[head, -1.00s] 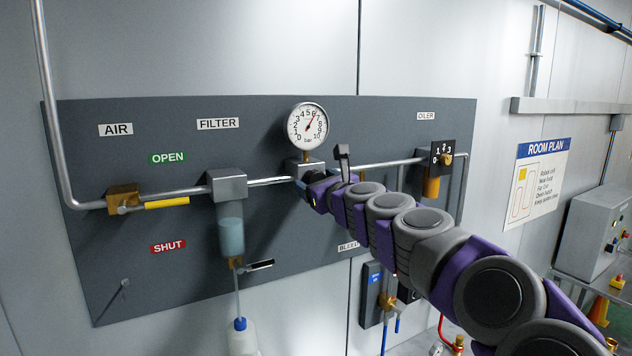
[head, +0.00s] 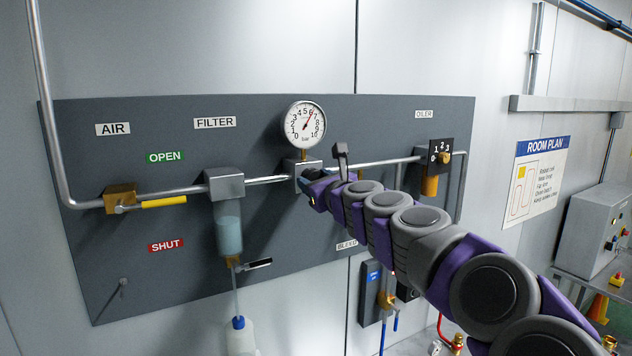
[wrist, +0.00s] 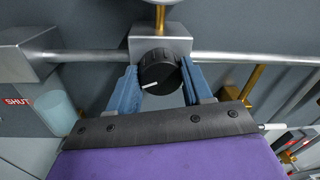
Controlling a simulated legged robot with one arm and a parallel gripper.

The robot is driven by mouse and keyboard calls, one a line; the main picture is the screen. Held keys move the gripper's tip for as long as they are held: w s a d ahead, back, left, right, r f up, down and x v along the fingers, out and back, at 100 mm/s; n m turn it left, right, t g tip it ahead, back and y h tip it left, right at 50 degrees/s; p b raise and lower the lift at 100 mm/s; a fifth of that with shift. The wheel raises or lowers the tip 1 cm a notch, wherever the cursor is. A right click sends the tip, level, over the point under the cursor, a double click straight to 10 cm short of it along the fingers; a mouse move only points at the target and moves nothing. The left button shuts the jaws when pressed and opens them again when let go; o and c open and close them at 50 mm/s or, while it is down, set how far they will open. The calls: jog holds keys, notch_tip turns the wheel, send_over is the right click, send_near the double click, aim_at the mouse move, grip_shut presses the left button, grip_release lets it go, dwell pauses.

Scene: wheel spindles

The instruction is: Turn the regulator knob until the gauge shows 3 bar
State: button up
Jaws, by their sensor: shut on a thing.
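The black regulator knob (wrist: 160,72) has a white pointer line that slants to the lower left in the wrist view. My gripper (wrist: 159,80) is shut on it, with one blue finger at each side. The knob sits on the front of a grey regulator block (wrist: 176,46). In the head view my gripper (head: 306,184) reaches the regulator block (head: 297,168), and it hides the knob there. The round white gauge (head: 304,125) stands above the block. Its red needle points up and right, at about 6 bar.
A silver pipe (head: 267,181) runs along the dark panel (head: 120,265). The filter (head: 228,232) is to the left, and the yellow-handled valve (head: 163,203) is farther left. The oiler (head: 430,183) is to the right of my gripper.

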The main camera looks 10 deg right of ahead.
jog(key=shift+n, duration=0.3)
jog(key=shift+d+f+n+y+b, duration=0.1)
jog(key=shift+f+n+y+b, duration=0.2)
jog(key=shift+n+b, duration=3.5)
jog(key=shift+a+f+n+y+b, duration=0.1)
jog(key=shift+n+y+b, duration=0.25)
jog(key=shift+n+b, duration=3.4)
jog(key=shift+d+f+n+y+b, duration=0.1)
jog(key=shift+f+n+y+b, duration=0.2)
jog(key=shift+n+b, duration=3.5)
jog(key=n+p, duration=0.3)
jog(key=shift+r+n, duration=0.15)
jog(key=shift+n, duration=0.2)
